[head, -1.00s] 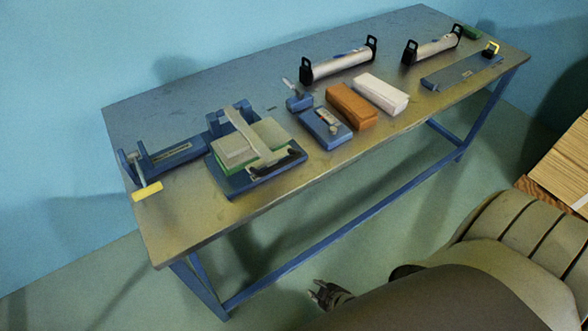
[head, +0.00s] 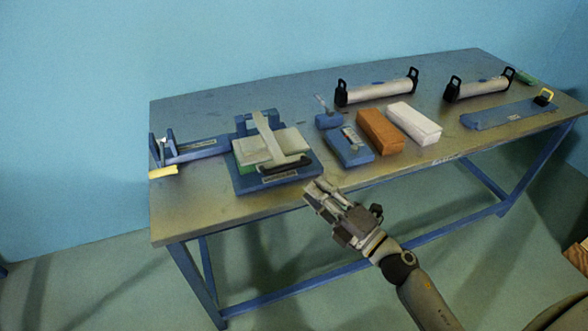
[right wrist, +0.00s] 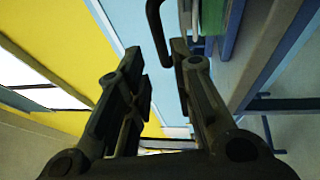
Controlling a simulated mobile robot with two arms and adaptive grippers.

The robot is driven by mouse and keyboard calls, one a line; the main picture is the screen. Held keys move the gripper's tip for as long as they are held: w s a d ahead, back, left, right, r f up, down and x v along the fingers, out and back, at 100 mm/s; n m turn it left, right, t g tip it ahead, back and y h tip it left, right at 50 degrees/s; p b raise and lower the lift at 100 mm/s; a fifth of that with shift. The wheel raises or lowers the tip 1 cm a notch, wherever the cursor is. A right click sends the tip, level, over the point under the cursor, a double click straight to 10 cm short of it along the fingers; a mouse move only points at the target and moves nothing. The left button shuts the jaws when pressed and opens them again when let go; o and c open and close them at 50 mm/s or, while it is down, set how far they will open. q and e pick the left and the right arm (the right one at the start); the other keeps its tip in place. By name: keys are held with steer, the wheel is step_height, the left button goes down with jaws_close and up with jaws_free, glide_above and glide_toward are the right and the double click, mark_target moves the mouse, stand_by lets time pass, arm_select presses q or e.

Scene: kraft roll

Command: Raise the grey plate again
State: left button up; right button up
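The grey plate (head: 286,142) lies flat in a blue-based press (head: 244,186) on the left part of the bench, with a green edge (head: 247,172) below it. A pale lever arm (head: 265,135) crosses over the plate to a black handle (head: 286,164) at the front. My right gripper (head: 318,190) is at the bench's front edge, right of and in front of the press, apart from the handle. In the right wrist view its fingers (right wrist: 163,72) are spread with a gap between them. A dark bent bar (right wrist: 156,30) shows beyond the tips. My left gripper is not in view.
The bench (head: 210,212) also holds a blue clamp (head: 200,150) at left, a blue block (head: 348,147), an orange block (head: 379,131), a white block (head: 414,124), two rolls (head: 377,91) on black stands and a blue tray (head: 507,115). Floor in front is open.

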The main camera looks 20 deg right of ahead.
mark_target(289, 166)
steer(key=p+x, duration=0.1)
steer(key=x, duration=0.7)
steer(key=shift+w+a+p, duration=0.1)
steer(key=shift+w+p, duration=0.1)
steer(key=shift+p, duration=0.2)
steer(key=shift+x, duration=0.75)
jaws_close()
